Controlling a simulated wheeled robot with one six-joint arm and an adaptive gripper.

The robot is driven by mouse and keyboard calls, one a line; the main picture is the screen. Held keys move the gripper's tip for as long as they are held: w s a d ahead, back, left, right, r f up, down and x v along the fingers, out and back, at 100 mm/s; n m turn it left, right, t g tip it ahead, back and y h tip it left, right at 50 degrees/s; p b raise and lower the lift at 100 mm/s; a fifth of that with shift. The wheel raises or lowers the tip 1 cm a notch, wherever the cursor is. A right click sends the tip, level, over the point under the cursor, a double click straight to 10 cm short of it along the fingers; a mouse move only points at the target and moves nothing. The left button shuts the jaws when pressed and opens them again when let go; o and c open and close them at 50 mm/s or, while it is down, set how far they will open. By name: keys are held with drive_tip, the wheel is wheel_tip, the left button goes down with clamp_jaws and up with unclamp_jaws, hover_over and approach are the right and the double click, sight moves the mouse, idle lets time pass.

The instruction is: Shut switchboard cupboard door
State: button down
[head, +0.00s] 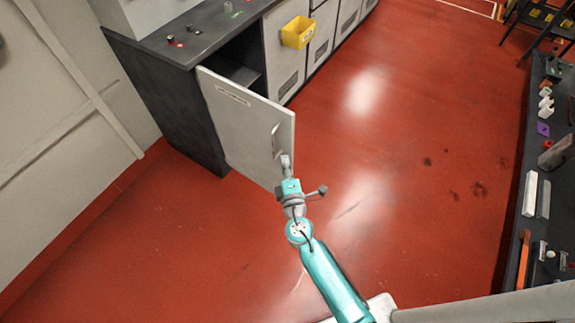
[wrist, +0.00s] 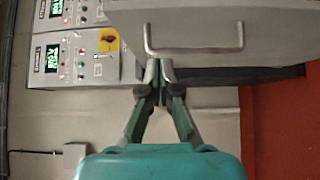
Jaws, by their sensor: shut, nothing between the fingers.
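The switchboard cupboard door (head: 240,125) is a pale grey panel standing wide open, swung out from the dark cabinet (head: 165,105). Its bar handle (head: 275,140) is near the free edge. My gripper (head: 286,160) is at the door's face, close to the lower end of the handle. In the wrist view the door (wrist: 200,18) fills the upper middle, with the U-shaped handle (wrist: 195,52) on it. My gripper (wrist: 159,68) shows there with its fingertips together and empty, next to the handle's left end. I cannot tell whether the fingertips touch the door.
A yellow bin (head: 297,32) hangs on the neighbouring cupboard fronts. A dark shelf (head: 540,190) with loose items runs along the right. The red floor (head: 400,150) between is clear. In the wrist view, control panels (wrist: 75,58) stand at the upper left.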

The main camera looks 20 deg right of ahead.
sight(288, 131)
drive_tip(key=w+d, duration=0.1)
drive_tip(key=w, duration=0.1)
drive_tip(key=w+d, duration=0.1)
drive_tip(key=w, duration=0.2)
drive_tip(key=w+d, duration=0.1)
drive_tip(key=w, duration=0.1)
drive_tip(key=shift+w+d, duration=0.6)
drive_tip(key=shift+d, duration=0.15)
